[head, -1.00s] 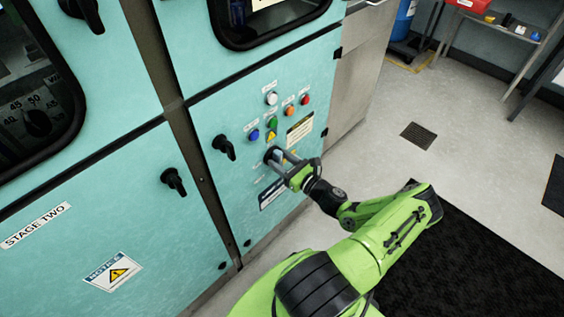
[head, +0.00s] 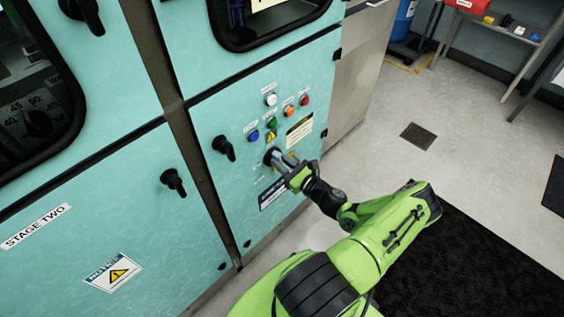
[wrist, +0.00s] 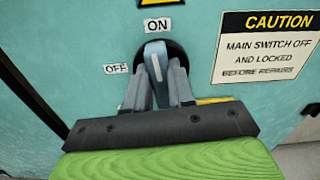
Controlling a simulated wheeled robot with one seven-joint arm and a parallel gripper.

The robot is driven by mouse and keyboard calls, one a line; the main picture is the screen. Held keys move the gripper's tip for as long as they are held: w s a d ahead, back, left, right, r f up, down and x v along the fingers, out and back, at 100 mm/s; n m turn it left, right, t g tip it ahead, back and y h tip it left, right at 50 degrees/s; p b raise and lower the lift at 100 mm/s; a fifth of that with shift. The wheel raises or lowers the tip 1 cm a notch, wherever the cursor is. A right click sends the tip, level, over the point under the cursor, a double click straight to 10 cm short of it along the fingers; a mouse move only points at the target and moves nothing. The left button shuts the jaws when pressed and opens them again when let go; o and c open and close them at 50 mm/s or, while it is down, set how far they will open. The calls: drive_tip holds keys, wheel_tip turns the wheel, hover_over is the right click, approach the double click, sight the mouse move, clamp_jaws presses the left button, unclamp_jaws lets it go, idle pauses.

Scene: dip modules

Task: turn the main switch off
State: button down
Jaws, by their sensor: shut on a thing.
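The main switch (wrist: 154,62) is a grey handle with a white line on a round black base, on the teal cabinet door. In the wrist view its handle points up at the ON label (wrist: 158,25). The OFF label (wrist: 116,69) is to its left. My gripper (wrist: 160,85) is shut on the handle, one finger on each side. In the head view my gripper (head: 283,163) reaches the switch from the lower right, and its fingers and body hide most of the handle.
Several coloured buttons, including a red one (head: 304,100), sit above the switch. A caution sign (wrist: 265,48) is right of it. Black door handles (head: 224,148) stick out to the left. Open floor (head: 370,160) lies to the right.

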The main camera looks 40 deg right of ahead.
drive_tip(key=shift+a+f+n, duration=0.1)
drive_tip(key=shift+a+n, duration=0.05)
drive_tip(key=shift+n, duration=2.6)
drive_tip(key=shift+a+f+n, duration=0.1)
drive_tip(key=shift+n, duration=2.6)
drive_tip(key=shift+a+f+n, duration=0.1)
drive_tip(key=shift+a+n, duration=0.05)
drive_tip(key=shift+n, duration=2.9)
drive_tip(key=c, duration=1)
unclamp_jaws()
drive_tip(key=shift+w, duration=0.1)
drive_tip(key=shift+o, duration=0.2)
drive_tip(key=shift+f, duration=0.1)
drive_tip(key=s+p, duration=0.2)
drive_tip(key=s, duration=1.3)
drive_tip(key=shift+s+d, duration=0.25)
drive_tip(key=shift+s, duration=0.15)
